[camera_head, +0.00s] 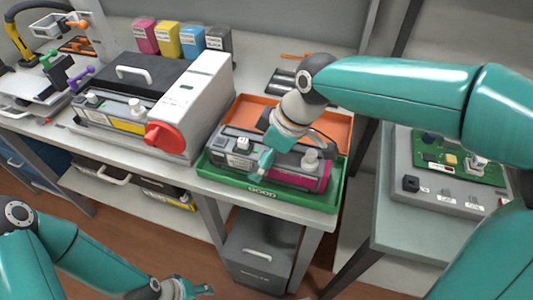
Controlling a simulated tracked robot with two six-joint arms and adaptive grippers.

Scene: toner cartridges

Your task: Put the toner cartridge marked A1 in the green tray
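The green tray (222,179), with GOOD on its front wall, stands at the table's front edge. A dark grey cartridge with a magenta end (313,178) sits in or just over it; I cannot read an A1 mark on its small white label. My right gripper (265,160) reaches down in front of this cartridge's middle and hides part of it; whether its fingers grip the cartridge cannot be told. Another dark cartridge, with a yellow band (127,127), is in the front of the grey machine. My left gripper (203,290) is low at the bottom edge, away from the table, and appears empty.
An orange tray (328,120) is right behind the green one. The machine (203,95) with a red knob (165,134) stands to the left. Several coloured toner boxes (192,42) line the back. A bench with a circuit board (440,157) is at the right. A dark bin (265,250) sits below.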

